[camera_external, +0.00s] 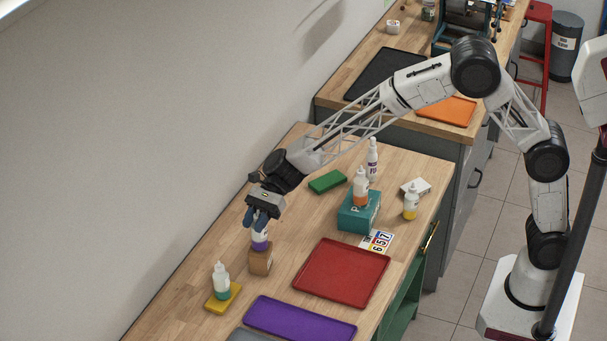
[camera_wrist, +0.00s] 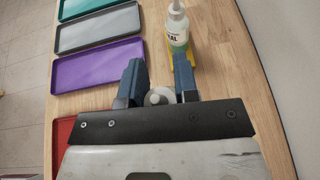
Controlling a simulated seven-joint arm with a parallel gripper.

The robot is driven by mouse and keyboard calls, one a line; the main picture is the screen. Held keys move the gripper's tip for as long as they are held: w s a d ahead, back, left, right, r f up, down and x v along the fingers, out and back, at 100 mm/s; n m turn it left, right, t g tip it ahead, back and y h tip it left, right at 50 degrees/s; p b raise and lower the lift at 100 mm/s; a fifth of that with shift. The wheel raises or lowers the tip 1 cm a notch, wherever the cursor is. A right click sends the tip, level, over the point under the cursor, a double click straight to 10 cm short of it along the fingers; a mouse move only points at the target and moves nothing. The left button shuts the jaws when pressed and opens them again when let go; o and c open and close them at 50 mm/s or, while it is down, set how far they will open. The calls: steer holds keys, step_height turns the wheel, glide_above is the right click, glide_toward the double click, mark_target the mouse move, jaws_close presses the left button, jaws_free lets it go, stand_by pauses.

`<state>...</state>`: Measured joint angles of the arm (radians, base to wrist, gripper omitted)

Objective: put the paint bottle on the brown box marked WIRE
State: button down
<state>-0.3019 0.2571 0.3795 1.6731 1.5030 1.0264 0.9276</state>
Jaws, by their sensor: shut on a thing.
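My gripper (camera_external: 261,224) is pointing down and shut on a bottle with a purple band (camera_external: 260,241). In the wrist view the bottle's pale round top (camera_wrist: 160,96) shows between the two blue fingers of my gripper (camera_wrist: 158,80). The bottle is upright, directly over a small brown box (camera_external: 261,262) on the wooden bench. Its base appears at the box's top; I cannot tell whether it touches. No marking on the box is readable. The fingers hide the bottle's upper part in the external view, and the box is hidden in the wrist view.
A teal-banded bottle (camera_external: 221,280) stands on a yellow block (camera_external: 229,299) nearby; it also shows in the wrist view (camera_wrist: 177,30). Red (camera_external: 343,272) and purple (camera_external: 300,318) trays lie close. An orange-banded bottle (camera_external: 360,188) stands on a teal box (camera_external: 357,215). A green block (camera_external: 327,182) lies behind.

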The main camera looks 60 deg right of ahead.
steer(key=shift+f, duration=0.15)
steer(key=c, duration=0.9)
jaws_free()
steer(key=shift+o, duration=0.2)
steer(key=v, duration=1.2)
